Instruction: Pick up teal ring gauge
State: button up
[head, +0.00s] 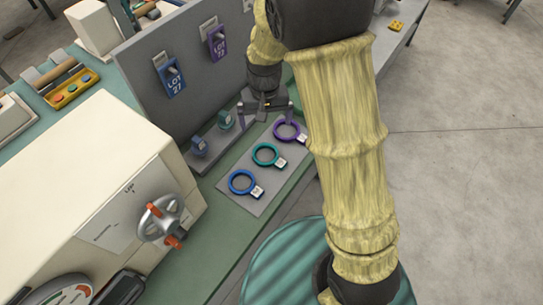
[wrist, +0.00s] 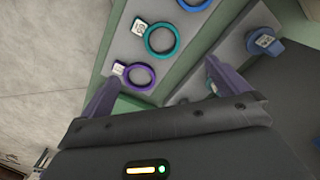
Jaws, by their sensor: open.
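The teal ring gauge (head: 265,154) lies flat on a grey mat, between a blue ring gauge (head: 241,181) and a purple ring gauge (head: 287,131). A small white tag is on its handle. In the wrist view the teal ring gauge (wrist: 162,39) is ahead of the fingers, near top centre, with the purple ring gauge (wrist: 138,76) closer to me. My gripper (head: 266,116) is open and empty, above the far end of the mat near the purple ring. Its two fingers also show in the wrist view (wrist: 158,90), apart from the teal ring.
A grey upright panel (head: 190,75) with hanging blue and purple lot tags stands left of the mat. A grey strip (head: 208,145) holds small blue and teal pieces. A cream machine with a handwheel (head: 163,222) stands at left. Open floor lies right of the bench.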

jog(key=p, duration=0.2)
send_near(267, 160)
jog(key=shift+s+f, duration=0.1)
jog(key=shift+a+f, duration=0.1)
jog(key=shift+f, duration=0.55)
jog(key=shift+f+p, duration=1.15)
jog(key=shift+f, duration=1.45)
jog(key=c, duration=1.1)
